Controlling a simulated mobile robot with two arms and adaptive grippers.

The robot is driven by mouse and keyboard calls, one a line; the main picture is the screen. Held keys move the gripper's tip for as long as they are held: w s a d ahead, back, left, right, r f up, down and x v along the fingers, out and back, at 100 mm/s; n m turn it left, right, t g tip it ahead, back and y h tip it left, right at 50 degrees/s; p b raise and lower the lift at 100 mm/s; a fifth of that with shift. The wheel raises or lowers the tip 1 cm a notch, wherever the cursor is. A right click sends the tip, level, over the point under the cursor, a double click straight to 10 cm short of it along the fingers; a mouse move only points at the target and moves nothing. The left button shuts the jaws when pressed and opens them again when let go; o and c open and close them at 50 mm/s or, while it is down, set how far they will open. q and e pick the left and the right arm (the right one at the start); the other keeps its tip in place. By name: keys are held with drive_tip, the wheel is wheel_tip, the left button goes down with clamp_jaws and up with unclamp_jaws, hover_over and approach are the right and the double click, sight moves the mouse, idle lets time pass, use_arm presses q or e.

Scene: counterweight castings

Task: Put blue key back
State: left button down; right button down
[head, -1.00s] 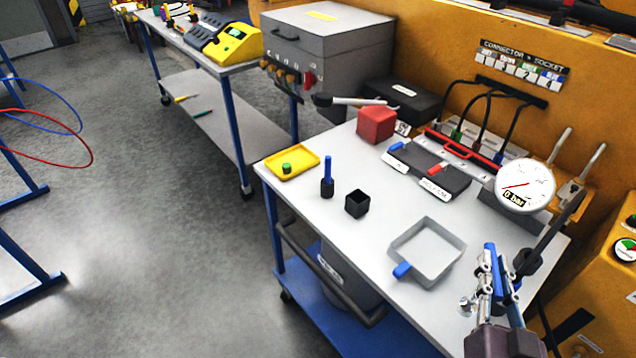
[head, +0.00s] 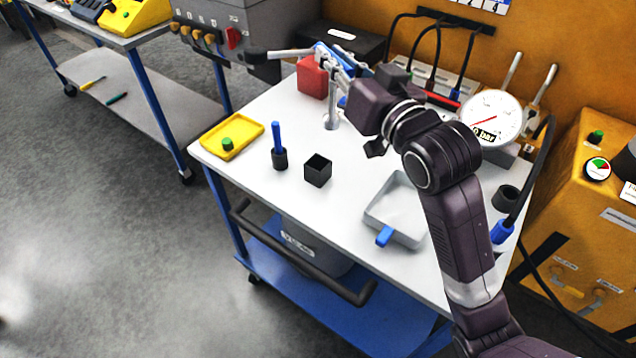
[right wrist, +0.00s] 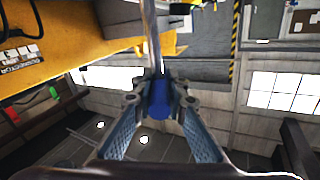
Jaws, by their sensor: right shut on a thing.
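My right gripper (head: 335,62) is shut on the blue key (right wrist: 158,100), whose blue head sits between the fingertips in the right wrist view. I cannot tell whether the shaft's lower end touches anything. A black square holder (head: 318,171) stands open and looks empty on the table (head: 300,215). To its left, a blue rod (head: 277,136) stands upright in a black round holder (head: 279,159). My left gripper is not in view.
A yellow tray (head: 248,139) with a green knob lies at the table's left corner. A grey square tray (head: 370,215) with a blue tab sits at the front. A gauge (head: 490,118) stands at the right. My right arm hides part of the back. The table's front left is clear.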

sight(331, 119)
wheel_tip(331, 119, up, 3)
drive_tip(key=a+y, duration=0.1)
drive_tip(key=a, duration=0.2)
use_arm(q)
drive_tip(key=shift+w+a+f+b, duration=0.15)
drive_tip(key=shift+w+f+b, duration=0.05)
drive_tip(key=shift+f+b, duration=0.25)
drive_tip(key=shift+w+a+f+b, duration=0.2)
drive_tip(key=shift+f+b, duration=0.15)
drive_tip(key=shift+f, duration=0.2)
use_arm(e)
wheel_tip(331, 119, down, 20)
drive_tip(key=shift+w+d+r+n+g, duration=0.2)
drive_tip(key=shift+w+r+n+g, duration=0.1)
drive_tip(key=shift+w+n, duration=0.15)
drive_tip(key=shift+f, duration=0.1)
drive_tip(key=c, duration=2.3)
unclamp_jaws()
drive_tip(key=shift+f, duration=0.1)
drive_tip(key=o, duration=0.4)
drive_tip(key=shift+c, duration=0.2)
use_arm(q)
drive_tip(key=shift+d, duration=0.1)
